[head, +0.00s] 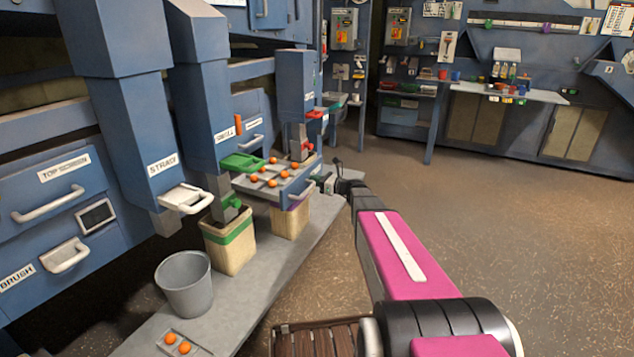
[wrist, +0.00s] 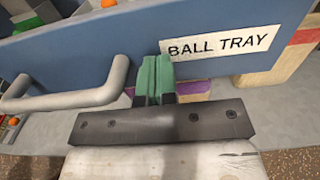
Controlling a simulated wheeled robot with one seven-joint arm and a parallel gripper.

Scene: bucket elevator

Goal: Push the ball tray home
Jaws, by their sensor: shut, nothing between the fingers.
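The ball tray (head: 287,182) stands out from the blue machine in the head view, with several orange balls on it. In the wrist view its blue front (wrist: 90,50) fills the upper part, with a white "BALL TRAY" label (wrist: 222,43) and a grey bar handle (wrist: 70,97) on the left. My gripper (wrist: 153,78) is shut and empty, its green fingertips at the tray front between handle and label. I cannot tell if they touch it. In the head view my gripper (head: 326,183) is at the tray's front, partly hidden by my arm.
A beige bin with a green band (head: 228,248) and one with a purple band (head: 288,222) stand on a grey ledge below. A grey bucket (head: 184,285) and a small tray with two orange balls (head: 190,350) are nearer. The floor at right is clear.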

